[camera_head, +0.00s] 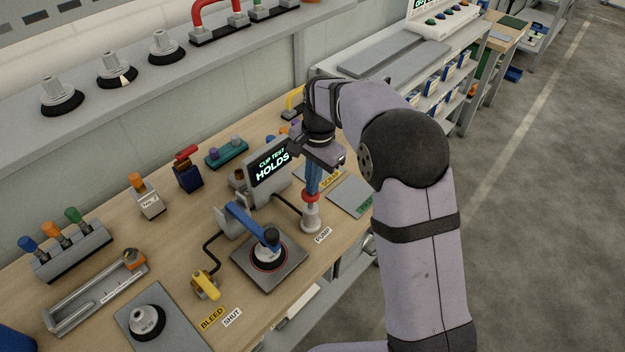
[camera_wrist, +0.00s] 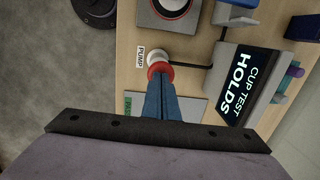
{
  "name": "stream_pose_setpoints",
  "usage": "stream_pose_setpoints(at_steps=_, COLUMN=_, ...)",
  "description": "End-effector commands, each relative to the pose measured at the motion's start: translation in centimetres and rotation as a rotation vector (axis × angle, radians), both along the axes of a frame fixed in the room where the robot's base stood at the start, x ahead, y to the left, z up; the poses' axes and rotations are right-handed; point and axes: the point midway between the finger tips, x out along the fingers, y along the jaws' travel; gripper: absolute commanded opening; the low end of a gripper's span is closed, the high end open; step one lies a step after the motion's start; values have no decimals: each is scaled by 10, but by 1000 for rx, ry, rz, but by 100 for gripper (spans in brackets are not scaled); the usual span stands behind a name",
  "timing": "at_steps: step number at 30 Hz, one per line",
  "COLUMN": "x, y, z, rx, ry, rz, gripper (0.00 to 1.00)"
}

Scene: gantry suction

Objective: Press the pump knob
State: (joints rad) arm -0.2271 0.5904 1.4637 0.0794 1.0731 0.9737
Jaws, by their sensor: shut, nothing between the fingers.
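The pump (camera_head: 311,219) is a pale upright cylinder on the bench with a red knob (camera_head: 311,198) on top, beside a label reading PUMP. My gripper (camera_head: 311,189) points down over it with its blue fingers shut and empty. The fingertips meet the red knob in the picture; whether they touch it or sit just above it I cannot tell. In the wrist view the red knob (camera_wrist: 160,70) shows just beyond the fingertips (camera_wrist: 161,80), which hide part of it. A display (camera_head: 269,165) reads CUP TEST HOLDS.
Left of the pump, a black suction cup (camera_head: 268,248) sits on a grey plate (camera_head: 284,275) under a blue arm (camera_head: 245,222). A yellow bleed lever (camera_head: 206,285) lies nearer. A grey pad (camera_head: 350,197) is right of the pump. Racks and tools fill the bench's left side.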

Motion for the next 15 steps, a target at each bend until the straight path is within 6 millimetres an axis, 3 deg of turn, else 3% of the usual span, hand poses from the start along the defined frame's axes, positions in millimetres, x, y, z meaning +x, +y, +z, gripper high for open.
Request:
stream_pose_setpoints(at_steps=9, x=0, y=0, z=-2, rx=0, ry=0, rz=0, gripper=0)
stream_pose_setpoints(at_steps=15, x=0, y=0, z=-30, rx=-1, ry=2, rz=0, gripper=0)
